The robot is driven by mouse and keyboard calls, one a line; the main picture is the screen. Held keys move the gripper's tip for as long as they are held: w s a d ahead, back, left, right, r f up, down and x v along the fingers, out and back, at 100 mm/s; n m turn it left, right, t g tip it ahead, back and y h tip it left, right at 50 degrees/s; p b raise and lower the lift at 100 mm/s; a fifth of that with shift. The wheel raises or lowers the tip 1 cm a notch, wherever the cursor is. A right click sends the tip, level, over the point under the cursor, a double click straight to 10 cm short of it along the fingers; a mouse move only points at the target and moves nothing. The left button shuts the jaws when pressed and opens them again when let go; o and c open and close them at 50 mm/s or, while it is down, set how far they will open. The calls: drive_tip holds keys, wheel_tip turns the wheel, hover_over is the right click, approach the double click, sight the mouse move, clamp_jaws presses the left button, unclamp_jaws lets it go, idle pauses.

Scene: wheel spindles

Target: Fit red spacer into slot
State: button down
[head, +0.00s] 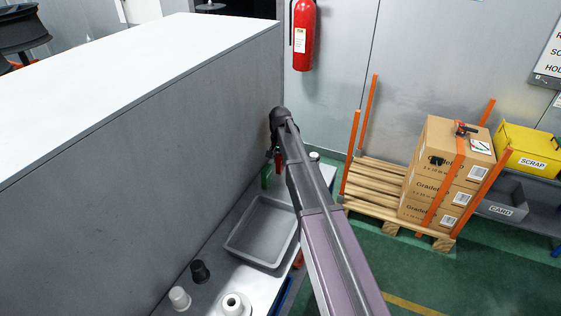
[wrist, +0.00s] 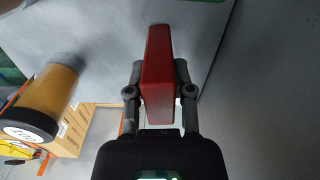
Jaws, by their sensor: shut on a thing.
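The red spacer (wrist: 157,80) is a flat red block, seen nearly edge-on in the middle of the wrist view. My gripper (wrist: 160,92) is shut on it, with one grey finger on each side. A small bit of red (head: 278,161) shows beside my arm's end in the head view, probably the same spacer. My arm hides most of the gripper there, at the far end of the bench. I cannot make out the slot in either view.
A tall grey cabinet (head: 150,150) walls the bench's left side. On the bench are a grey tray (head: 232,240), a black spindle (head: 200,271) and two white ones (head: 234,304). A green piece (head: 266,177) stands near my arm's end. An orange cylinder (wrist: 57,90) shows close by.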

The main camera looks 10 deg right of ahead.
drive_tip(key=shift+r, duration=0.1)
wheel_tip(320, 180, up, 10)
drive_tip(key=p, duration=1)
idle(1.1)
